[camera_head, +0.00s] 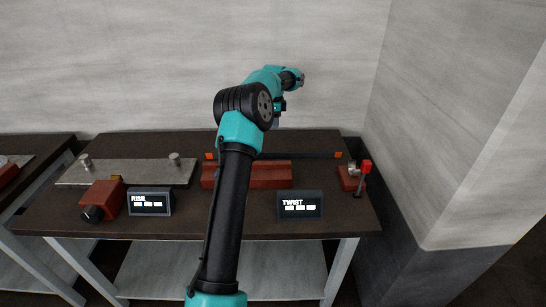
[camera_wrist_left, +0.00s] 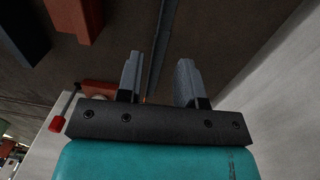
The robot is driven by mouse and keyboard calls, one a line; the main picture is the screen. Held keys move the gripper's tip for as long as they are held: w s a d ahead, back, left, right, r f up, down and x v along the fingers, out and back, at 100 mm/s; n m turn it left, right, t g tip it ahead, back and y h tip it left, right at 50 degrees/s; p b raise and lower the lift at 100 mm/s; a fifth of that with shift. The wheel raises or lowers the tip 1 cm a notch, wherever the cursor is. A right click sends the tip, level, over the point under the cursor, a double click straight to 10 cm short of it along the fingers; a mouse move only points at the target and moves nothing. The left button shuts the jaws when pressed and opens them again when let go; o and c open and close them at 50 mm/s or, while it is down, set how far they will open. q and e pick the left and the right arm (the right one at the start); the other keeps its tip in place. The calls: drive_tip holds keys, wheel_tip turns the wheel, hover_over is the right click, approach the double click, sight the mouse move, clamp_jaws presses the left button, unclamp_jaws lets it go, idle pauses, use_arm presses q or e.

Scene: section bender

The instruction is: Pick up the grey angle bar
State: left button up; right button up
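The angle bar (camera_head: 312,155) is a long thin dark-grey bar lying left to right along the back of the brown table, with small orange pieces near both ends. My arm hides part of it. In the left wrist view the bar (camera_wrist_left: 161,40) runs lengthwise in line with the gap between the fingers. My left gripper (camera_head: 277,120) hangs over the rear of the table, seemingly above the bar. In the wrist view the left gripper (camera_wrist_left: 158,78) has its fingers apart, with the bar showing between them and neither finger visibly touching it. My right gripper is not in view.
A red block (camera_head: 262,176) sits just in front of the bar. A display reading TWIST (camera_head: 300,205) and another display (camera_head: 150,203) stand near the front edge. A grey plate with pegs (camera_head: 130,174) is at left. A red-knobbed lever (camera_head: 365,167) stands at right.

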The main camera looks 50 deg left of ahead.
use_arm(q)
hover_over(273, 154)
drive_tip(key=f, duration=1)
drive_tip(key=shift+w, duration=0.25)
drive_tip(key=shift+f, duration=0.1)
drive_tip(key=shift+f, duration=2.55)
clamp_jaws()
